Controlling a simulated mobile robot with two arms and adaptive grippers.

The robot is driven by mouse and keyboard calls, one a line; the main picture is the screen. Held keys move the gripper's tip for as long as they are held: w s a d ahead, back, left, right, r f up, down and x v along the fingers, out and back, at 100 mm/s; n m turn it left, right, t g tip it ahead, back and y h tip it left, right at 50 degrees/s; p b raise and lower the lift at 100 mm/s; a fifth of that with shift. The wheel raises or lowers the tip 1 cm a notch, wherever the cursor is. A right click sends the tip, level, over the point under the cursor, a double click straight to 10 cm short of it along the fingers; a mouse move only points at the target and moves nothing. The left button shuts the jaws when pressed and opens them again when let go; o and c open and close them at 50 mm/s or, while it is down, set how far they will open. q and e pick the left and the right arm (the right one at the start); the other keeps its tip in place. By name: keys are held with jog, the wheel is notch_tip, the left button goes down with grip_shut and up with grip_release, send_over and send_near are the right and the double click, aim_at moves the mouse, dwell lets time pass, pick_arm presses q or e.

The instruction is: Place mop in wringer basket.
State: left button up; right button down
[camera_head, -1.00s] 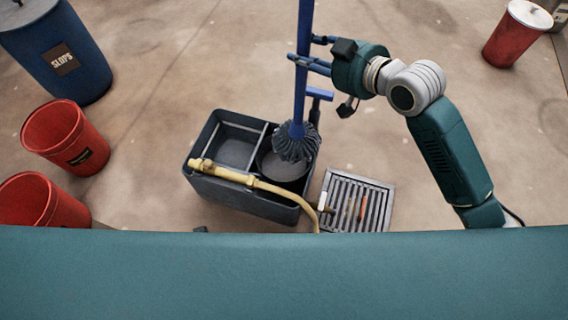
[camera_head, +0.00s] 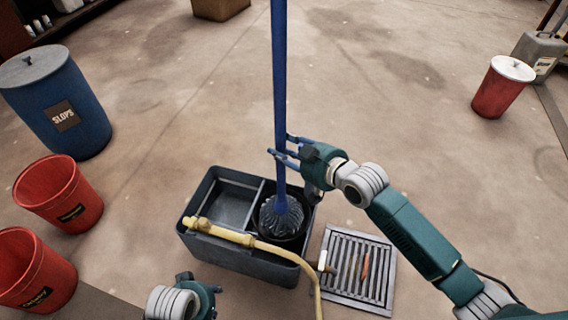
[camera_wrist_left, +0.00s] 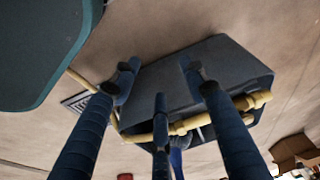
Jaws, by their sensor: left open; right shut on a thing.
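The mop has a long blue handle (camera_head: 279,75) and a dark grey stringy head (camera_head: 281,215). It stands nearly upright, its head at the round wringer basket (camera_head: 297,240) in the right part of the dark grey bucket (camera_head: 235,255). The head seems to sit within the basket's rim and hides most of the basket. My right gripper (camera_head: 287,152) is shut on the handle above the head. My left gripper (camera_head: 204,282) is open and empty at the bottom, in front of the bucket; in the left wrist view its blue fingers (camera_wrist_left: 160,85) point at the bucket (camera_wrist_left: 195,75).
A yellow hose (camera_head: 240,238) lies across the bucket's near rim. A floor grate (camera_head: 355,270) is right of it. Red buckets (camera_head: 58,195) and a blue slops drum (camera_head: 55,100) stand left. A red bin (camera_head: 502,87) stands far right. Floor behind the bucket is clear.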

jog(key=shift+f, duration=0.55)
pick_arm(q)
notch_tip(320, 180, up, 5)
jog(key=shift+a+r+b, duration=0.1)
jog(key=shift+r+b, duration=0.1)
jog(key=shift+b, duration=0.4)
pick_arm(e)
notch_tip(320, 180, down, 4)
jog(key=shift+r, duration=0.2)
jog(key=shift+f, duration=0.1)
jog(key=c, duration=1.3)
grip_release()
jog(key=shift+f, duration=0.2)
pick_arm(q)
jog(key=shift+r, duration=0.25)
pick_arm(e)
jog(key=shift+o, duration=0.2)
